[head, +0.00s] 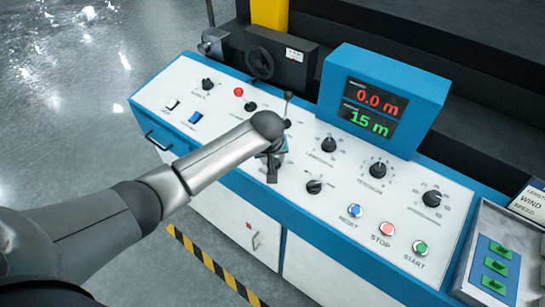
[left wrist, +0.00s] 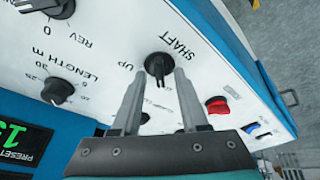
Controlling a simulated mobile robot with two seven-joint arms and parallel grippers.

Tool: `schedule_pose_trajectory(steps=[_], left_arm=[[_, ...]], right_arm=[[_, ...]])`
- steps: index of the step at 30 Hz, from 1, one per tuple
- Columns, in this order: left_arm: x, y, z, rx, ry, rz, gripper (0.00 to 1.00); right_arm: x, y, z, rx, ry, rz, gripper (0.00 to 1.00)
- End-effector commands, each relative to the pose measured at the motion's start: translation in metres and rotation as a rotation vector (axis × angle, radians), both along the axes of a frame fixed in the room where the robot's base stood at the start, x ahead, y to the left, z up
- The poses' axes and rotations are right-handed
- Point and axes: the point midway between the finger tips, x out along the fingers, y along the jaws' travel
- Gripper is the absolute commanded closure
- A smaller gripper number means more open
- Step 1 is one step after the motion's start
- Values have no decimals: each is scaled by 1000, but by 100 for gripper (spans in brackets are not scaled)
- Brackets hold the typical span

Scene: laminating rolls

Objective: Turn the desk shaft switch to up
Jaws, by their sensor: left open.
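The shaft switch (left wrist: 158,66) is a black knob on the white panel in the left wrist view, between the printed words SHAFT and UP. Its narrow grip points toward the bottom of that view, not toward UP. My left gripper (left wrist: 160,76) is open, with one finger on either side of the knob as seen there; I cannot tell whether they touch it. In the head view my left gripper (head: 272,168) is over the middle of the desk and hides the switch. My right gripper is in neither view.
Near the left gripper are the length knob (head: 329,145), another black knob (head: 314,187) and the reset button (head: 355,211). The blue display box (head: 418,84) rises behind. A thin upright lever (head: 287,97) stands behind my arm. Rocker switches (head: 195,117) are to the left.

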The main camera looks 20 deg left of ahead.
Motion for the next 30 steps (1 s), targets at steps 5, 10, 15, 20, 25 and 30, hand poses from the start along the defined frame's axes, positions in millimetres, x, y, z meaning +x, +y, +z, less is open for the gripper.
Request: schedule_pose_trajectory(steps=[5,10,15,20,25,30], left_arm=[[0,0,0,0,0,0,60],[0,0,0,0,0,0,79],[0,0,0,0,0,0,98],[0,0,0,0,0,0,100],[0,0,0,1,0,0,100],[0,0,0,1,0,-2,100]], right_arm=[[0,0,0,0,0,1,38],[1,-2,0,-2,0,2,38],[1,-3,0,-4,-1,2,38],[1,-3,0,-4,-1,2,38],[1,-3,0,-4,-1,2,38],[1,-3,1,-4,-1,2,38]])
